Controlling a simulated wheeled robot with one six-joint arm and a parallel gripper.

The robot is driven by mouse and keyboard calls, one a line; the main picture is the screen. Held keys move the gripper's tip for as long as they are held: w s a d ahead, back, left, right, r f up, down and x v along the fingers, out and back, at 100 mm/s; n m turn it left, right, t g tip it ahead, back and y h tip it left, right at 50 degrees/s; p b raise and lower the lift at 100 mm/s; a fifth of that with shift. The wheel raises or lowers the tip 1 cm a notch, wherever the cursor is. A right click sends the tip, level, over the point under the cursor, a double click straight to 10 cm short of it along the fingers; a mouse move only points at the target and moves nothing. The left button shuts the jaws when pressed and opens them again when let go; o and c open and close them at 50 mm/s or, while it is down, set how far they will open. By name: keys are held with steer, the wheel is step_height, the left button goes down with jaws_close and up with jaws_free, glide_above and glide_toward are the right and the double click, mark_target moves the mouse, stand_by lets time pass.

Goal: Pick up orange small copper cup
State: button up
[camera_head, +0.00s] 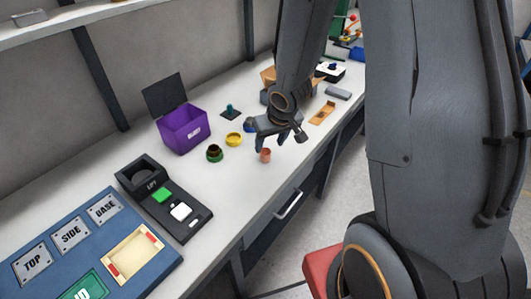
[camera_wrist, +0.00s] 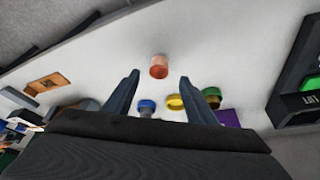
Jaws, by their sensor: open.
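The small orange copper cup (camera_head: 265,155) stands on the white workbench, near its front edge. In the wrist view the cup (camera_wrist: 159,68) is ahead of my gripper (camera_wrist: 158,82), centred between the two fingers and apart from both. In the head view my gripper (camera_head: 278,143) is above the bench, just beside and above the cup. The fingers are open and empty.
A yellow ring-shaped piece (camera_head: 234,139), a dark green cup (camera_head: 214,153) and a blue piece (camera_wrist: 147,105) are close by. A purple box (camera_head: 183,129) with its lid up stands behind. A black device (camera_head: 165,201) is to the left. An orange-brown piece (camera_head: 322,112) lies to the right.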

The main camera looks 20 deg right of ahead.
mark_target(266, 152)
steer(key=shift+b+x, duration=0.9)
steer(key=shift+x, duration=0.7)
steer(key=b+x, duration=0.1)
steer(key=x, duration=0.3)
steer(key=shift+w+f, duration=0.3)
steer(key=shift+c, duration=0.2)
steer(key=c, duration=1.1)
